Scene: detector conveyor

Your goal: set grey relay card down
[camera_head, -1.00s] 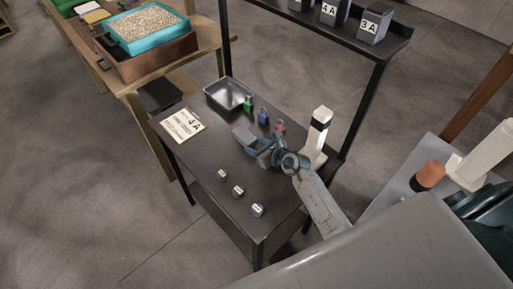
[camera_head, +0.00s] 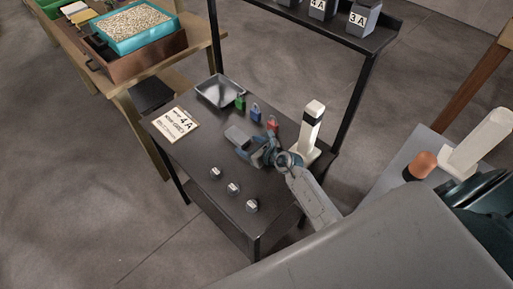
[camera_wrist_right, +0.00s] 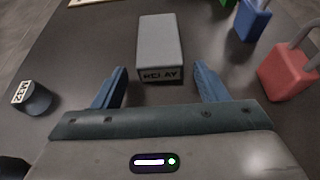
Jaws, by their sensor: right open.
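The grey relay card (camera_wrist_right: 160,45) is a small grey block with "RELAY" on its near end. It rests on the dark table (camera_head: 190,153), and also shows in the head view (camera_head: 236,135). My right gripper (camera_head: 250,149) is open, low over the table. In the right wrist view its two blue fingers (camera_wrist_right: 160,85) stand apart, with the card just ahead of and between their tips. No contact between fingers and card shows. My left gripper is not in view.
Green, blue (camera_head: 256,112) and red (camera_wrist_right: 287,72) padlocks stand beyond the card. Several small knobs (camera_head: 233,188) line the front. A white post (camera_head: 311,128) stands right of the gripper.

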